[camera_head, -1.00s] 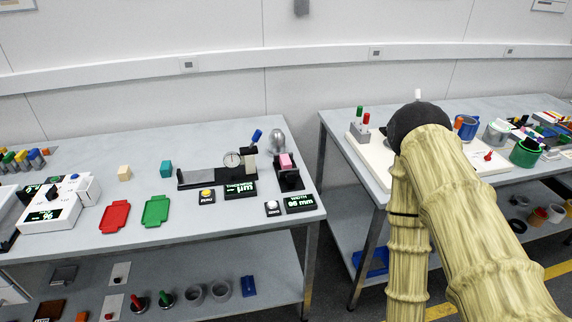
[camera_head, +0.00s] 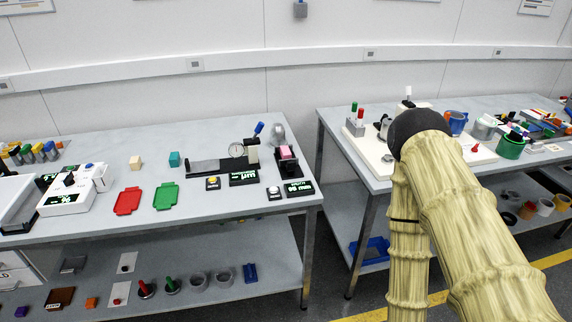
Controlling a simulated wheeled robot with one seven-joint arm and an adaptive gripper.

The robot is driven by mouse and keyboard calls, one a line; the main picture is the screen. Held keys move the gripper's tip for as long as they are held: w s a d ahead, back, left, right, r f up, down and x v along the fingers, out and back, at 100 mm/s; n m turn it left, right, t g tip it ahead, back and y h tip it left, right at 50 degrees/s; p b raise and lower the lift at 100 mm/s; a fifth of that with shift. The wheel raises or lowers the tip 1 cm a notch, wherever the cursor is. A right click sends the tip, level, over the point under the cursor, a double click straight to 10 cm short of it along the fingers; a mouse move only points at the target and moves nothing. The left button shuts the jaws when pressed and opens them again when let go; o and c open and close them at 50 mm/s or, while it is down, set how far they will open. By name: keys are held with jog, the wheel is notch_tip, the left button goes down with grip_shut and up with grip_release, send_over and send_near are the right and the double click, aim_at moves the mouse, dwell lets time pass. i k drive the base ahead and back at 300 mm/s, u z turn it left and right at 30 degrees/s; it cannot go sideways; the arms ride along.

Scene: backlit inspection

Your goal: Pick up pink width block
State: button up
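The pink block (camera_head: 285,152) sits in a black fixture (camera_head: 288,166) near the right end of the left table (camera_head: 226,211). A small black display with green digits (camera_head: 298,188) stands just in front of it. My arm, in a pale ribbed cover with a black joint, rises at the right side of the view, in front of the right table. My gripper is not visible in this view.
A dial gauge on a black stand (camera_head: 236,152) is just left of the fixture, and a silver rounded object (camera_head: 278,133) is behind it. Red (camera_head: 127,201) and green (camera_head: 166,196) trays lie further left. A gap separates the left table from the right table (camera_head: 330,121).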

aim_at(285, 152)
jog(key=k, duration=0.15)
jog(key=z, duration=1.7)
jog(key=i, duration=1.25)
jog(key=u, duration=1.9)
